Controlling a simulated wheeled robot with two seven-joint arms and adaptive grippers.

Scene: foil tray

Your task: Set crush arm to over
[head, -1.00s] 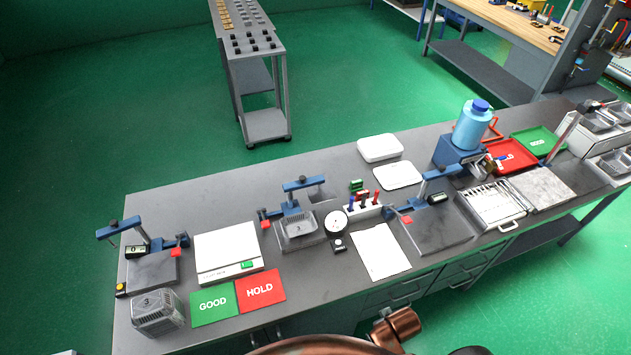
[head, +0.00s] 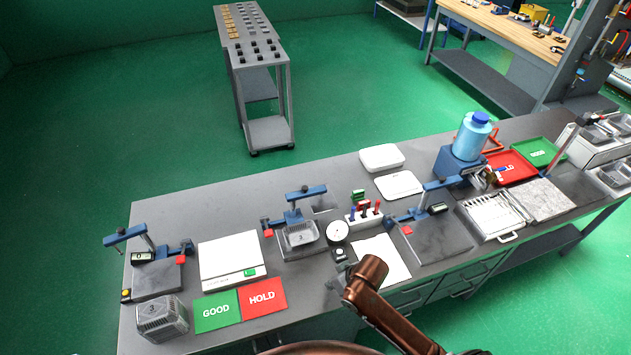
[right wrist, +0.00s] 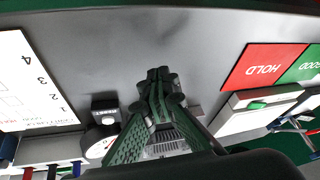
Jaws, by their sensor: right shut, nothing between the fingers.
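Three stations with blue arms stand on the grey bench; no readable label tells which is the crush arm. The middle blue arm (head: 305,192) stands over a plate bearing a foil tray (head: 300,237). The left blue arm (head: 125,235) and the right blue arm (head: 442,183) stand by dark plates. My right gripper (right wrist: 160,75) is shut and empty above the bench's front part, in front of the middle station. In the head view my copper right wrist (head: 368,272) hides much of it. In the right wrist view the foil tray (right wrist: 165,147) shows partly behind the fingers. My left gripper is not in view.
A white scale (head: 232,258), green GOOD card (head: 216,311) and red HOLD card (head: 263,297) lie left of my right arm. A round dial (head: 337,231), marker rack (head: 364,217) and white sheet (head: 385,255) are close by.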

